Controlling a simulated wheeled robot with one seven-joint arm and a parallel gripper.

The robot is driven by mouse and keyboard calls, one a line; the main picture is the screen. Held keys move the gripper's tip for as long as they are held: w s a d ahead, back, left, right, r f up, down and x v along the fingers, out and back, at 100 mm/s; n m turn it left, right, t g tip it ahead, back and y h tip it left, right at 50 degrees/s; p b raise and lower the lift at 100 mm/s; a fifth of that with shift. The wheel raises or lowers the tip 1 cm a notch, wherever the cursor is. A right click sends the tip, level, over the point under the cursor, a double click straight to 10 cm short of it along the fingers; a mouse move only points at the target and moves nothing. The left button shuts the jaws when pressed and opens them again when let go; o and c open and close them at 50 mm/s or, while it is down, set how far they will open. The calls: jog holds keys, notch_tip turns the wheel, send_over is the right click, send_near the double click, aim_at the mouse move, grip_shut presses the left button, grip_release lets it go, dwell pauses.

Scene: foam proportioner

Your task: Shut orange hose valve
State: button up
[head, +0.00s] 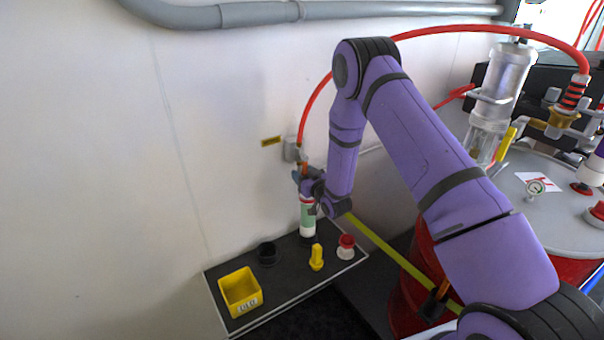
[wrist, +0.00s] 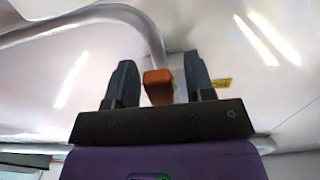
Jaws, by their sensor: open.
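The orange valve handle (wrist: 158,86) shows in the wrist view as a short orange block between the two dark fingers of my gripper (wrist: 160,82). In the head view, a small orange piece of the handle (head: 304,168) shows at the wall, below the grey fitting (head: 291,150) where the red hose (head: 317,102) ends. My gripper (head: 302,176) is right at it there, and mostly hides the valve body. I cannot tell how the valve is turned.
Below my gripper a white, green and red bottle (head: 307,218) stands on a black shelf (head: 290,287). The shelf also holds a yellow bin (head: 240,292), a black cup (head: 267,253), a yellow part (head: 316,257) and a red-and-white part (head: 346,247). A red drum (head: 425,262) stands at right.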

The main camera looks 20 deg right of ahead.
jog(key=shift+w+a, duration=0.15)
jog(key=shift+w, duration=0.3)
grip_shut()
jog(key=shift+a, duration=0.1)
jog(key=s+a+r+m, duration=0.2)
jog(key=a+r+m, duration=0.4)
jog(key=m, duration=1.2)
jog(key=shift+r, duration=0.3)
jog(key=shift+a, duration=0.15)
